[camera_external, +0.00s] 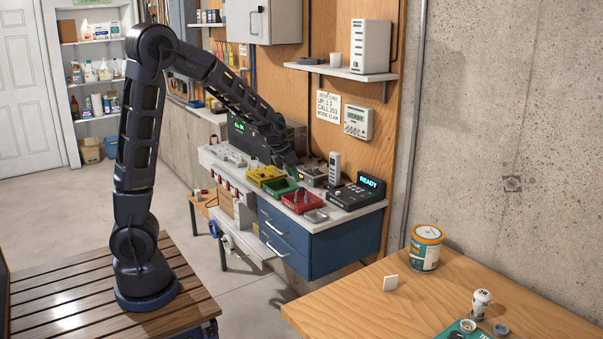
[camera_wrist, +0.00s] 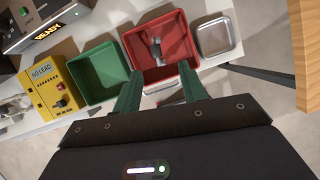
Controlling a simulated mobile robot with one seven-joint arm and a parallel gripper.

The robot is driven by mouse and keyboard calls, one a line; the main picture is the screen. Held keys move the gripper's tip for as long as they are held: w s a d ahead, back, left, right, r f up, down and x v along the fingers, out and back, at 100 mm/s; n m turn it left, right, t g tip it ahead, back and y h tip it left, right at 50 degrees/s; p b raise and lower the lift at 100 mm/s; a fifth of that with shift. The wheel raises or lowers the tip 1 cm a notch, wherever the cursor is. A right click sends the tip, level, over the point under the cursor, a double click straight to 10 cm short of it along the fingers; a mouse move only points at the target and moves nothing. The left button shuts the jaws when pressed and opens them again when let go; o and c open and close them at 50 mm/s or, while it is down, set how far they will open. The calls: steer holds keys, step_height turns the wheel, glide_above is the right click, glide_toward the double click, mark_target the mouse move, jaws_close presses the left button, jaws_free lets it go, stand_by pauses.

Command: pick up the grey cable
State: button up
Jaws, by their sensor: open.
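My gripper (camera_wrist: 160,68) is open, its two dark green fingers apart and nothing between them. In the wrist view the fingertips are over the near edge of a red bin (camera_wrist: 187,62). A small grey item (camera_wrist: 155,48) lies in that bin; I cannot tell whether it is the grey cable. In the external view my gripper (camera_external: 290,160) is above the back of the workbench, and its fingers are hard to make out. The red bin (camera_external: 316,208) stands near the bench's front edge there. I see no clearly identifiable grey cable.
A green bin (camera_wrist: 98,75) and a yellow unit (camera_wrist: 58,88) stand left of the red bin; a metal tray (camera_wrist: 214,38) is right. A black device reading READY (camera_external: 350,197) and a pale upright handset (camera_external: 334,168) are close by. A wooden table (camera_external: 390,310) is at front right.

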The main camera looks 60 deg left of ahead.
mark_target(300, 188)
steer(key=shift+x, duration=3)
steer(key=shift+w+a+x, duration=0.1)
steer(key=shift+w+x, duration=0.05)
steer(key=shift+x, duration=1.05)
steer(key=shift+w+a+x, duration=0.1)
steer(key=shift+a+x, duration=0.05)
steer(key=shift+x, duration=1.1)
steer(key=shift+r, duration=0.1)
jaws_close()
